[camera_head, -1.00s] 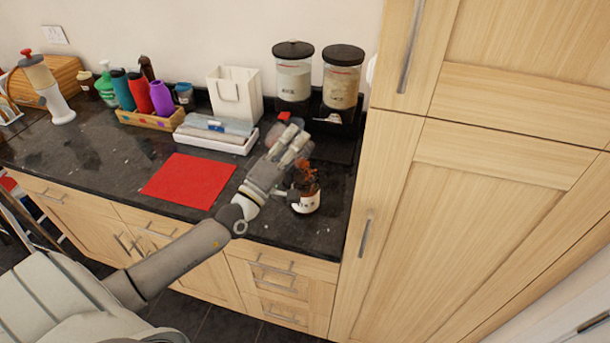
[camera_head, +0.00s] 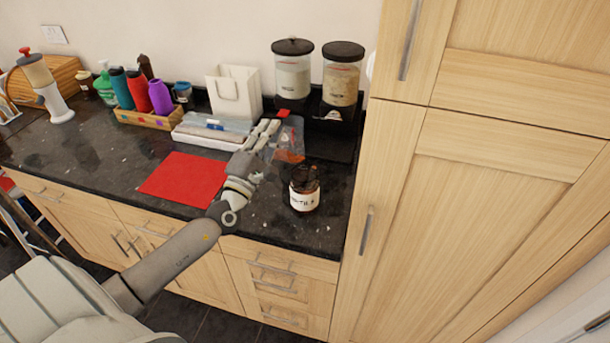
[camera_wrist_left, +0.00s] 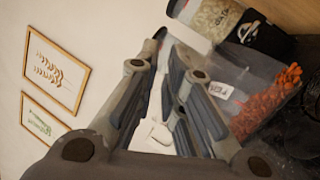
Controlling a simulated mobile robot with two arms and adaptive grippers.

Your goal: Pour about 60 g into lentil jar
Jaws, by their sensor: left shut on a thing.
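My left gripper (camera_head: 270,132) is shut on a clear bag (camera_head: 291,136) with orange-red lentils (camera_head: 289,156) gathered at its lower end. The bag is behind and left of a small jar, apart from it. The jar (camera_head: 304,190) is glass with a white label and stands upright near the counter's front right; its contents look dark and their level is unclear. In the left wrist view the bag (camera_wrist_left: 247,75) hangs to the right of the gripper fingers (camera_wrist_left: 178,60), with the lentils (camera_wrist_left: 268,103) at its far right end. My right gripper is not in view.
Two dispensers with black lids (camera_head: 293,75) (camera_head: 342,80) stand on a black stand (camera_head: 335,118) at the back. A tall cabinet (camera_head: 480,190) closes off the right. A white tray (camera_head: 210,140) and red mat (camera_head: 183,179) are left. Counter around the jar is clear.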

